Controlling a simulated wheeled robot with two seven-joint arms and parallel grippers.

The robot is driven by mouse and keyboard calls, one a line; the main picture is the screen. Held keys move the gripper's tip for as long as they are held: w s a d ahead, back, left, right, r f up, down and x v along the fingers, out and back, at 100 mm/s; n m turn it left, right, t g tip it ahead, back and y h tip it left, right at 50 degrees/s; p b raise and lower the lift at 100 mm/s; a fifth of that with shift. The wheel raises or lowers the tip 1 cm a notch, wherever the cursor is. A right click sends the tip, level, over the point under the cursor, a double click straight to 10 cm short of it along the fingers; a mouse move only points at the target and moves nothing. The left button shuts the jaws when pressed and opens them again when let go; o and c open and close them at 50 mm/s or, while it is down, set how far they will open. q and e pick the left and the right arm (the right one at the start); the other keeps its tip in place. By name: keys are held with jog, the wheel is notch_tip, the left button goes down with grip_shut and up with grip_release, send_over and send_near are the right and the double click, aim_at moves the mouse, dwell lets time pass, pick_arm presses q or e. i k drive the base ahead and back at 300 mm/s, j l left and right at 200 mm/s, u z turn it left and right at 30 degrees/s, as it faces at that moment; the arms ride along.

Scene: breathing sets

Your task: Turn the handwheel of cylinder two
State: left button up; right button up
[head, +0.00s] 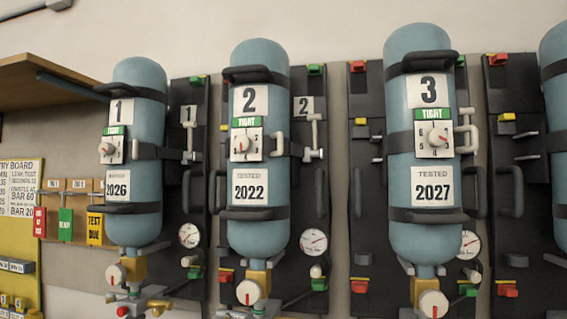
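Cylinder two (268,95) is a blue cylinder, held upright in black brackets, labelled 2, with a green TIGHT tag (245,122) and a TESTED 2022 label (250,187). At its lower end is a brass valve body (260,277). A round white handwheel (248,293) with a red mark faces me on this valve, near the picture's bottom edge. A white dial (242,144) with a red pointer is on the cylinder's front. Neither of my grippers is in view.
Cylinder one (137,75) hangs to the left and cylinder three (417,60) to the right, each with a similar valve below. A gauge (313,242) is right of cylinder two. A wooden shelf (40,82) juts out at upper left, above hanging tags.

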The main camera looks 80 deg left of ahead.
aim_at(249, 291)
jog(key=u, duration=2.85)
